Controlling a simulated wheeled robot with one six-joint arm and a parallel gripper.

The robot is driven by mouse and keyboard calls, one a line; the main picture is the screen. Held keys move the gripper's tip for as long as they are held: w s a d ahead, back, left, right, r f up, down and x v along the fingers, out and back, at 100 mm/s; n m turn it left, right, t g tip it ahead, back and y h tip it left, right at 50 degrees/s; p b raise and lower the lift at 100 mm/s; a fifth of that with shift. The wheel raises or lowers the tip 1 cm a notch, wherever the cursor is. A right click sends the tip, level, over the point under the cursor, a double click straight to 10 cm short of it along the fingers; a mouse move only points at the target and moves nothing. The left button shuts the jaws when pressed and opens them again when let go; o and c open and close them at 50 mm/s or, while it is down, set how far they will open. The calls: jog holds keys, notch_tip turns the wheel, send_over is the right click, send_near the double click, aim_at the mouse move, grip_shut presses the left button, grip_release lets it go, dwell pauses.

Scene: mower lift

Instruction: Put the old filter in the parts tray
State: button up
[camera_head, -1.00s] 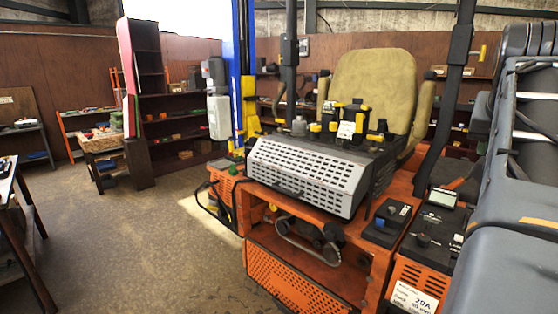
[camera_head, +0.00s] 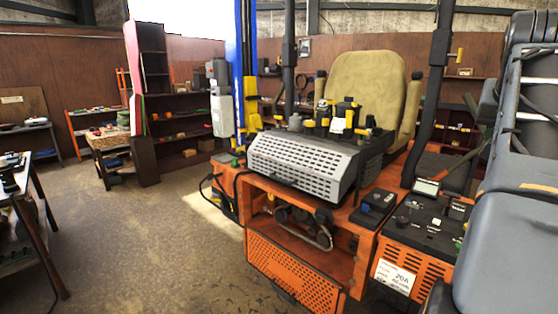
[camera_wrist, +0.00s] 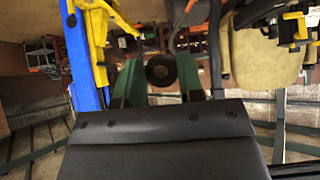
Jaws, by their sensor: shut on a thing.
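In the wrist view, my gripper (camera_wrist: 161,84) has two green fingers closed on either side of a dark round thing with a lighter centre (camera_wrist: 160,70). It looks like the old filter, seen end-on and held clear in the air. My gripper and the held thing cannot be made out in the head view. I cannot pick out the parts tray for certain in either view.
The orange mower (camera_head: 300,275) with its tan seat (camera_head: 365,90) fills the middle. A blue lift post (camera_head: 240,70) stands behind it. A workbench (camera_head: 38,205) is at the left edge and a small table (camera_head: 108,147) stands farther back. The floor (camera_head: 150,240) between them is clear.

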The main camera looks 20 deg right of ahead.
jog(key=w+d+f+n+t+y, duration=0.1)
jog(key=w+d+f, duration=0.2)
jog(key=w+f, duration=0.4)
jog(key=w+d+f+n, duration=0.1)
jog(key=w+d+f, duration=0.2)
jog(key=w+f, duration=0.4)
jog(key=w+a+f+n+t+y, duration=0.1)
jog(key=w+a+f, duration=0.2)
jog(key=w+f, duration=0.35)
jog(key=w+a+f+n, duration=0.1)
jog(key=w+a+f, duration=0.2)
jog(key=f, duration=0.6)
jog(key=w+a+f+n+t+y, duration=0.1)
jog(key=w+a+f+n, duration=0.1)
jog(key=a+f, duration=0.65)
jog(key=w+a+f+n+t+y, duration=0.1)
jog(key=a+f+n+y, duration=0.1)
jog(key=a+f, duration=0.7)
jog(key=s+a+f+n+y, duration=0.1)
jog(key=s+a+f, duration=0.3)
jog(key=a+f, duration=0.3)
jog(key=s+a+f+n+y, duration=0.1)
jog(key=s+a+f, duration=0.3)
jog(key=a+f, duration=0.4)
notch_tip(320, 180, down, 4)
jog(key=shift+s+r+n+y, duration=0.25)
jog(key=shift+s+n+y, duration=0.05)
jog(key=shift+n, duration=0.5)
jog(key=shift+f, duration=0.15)
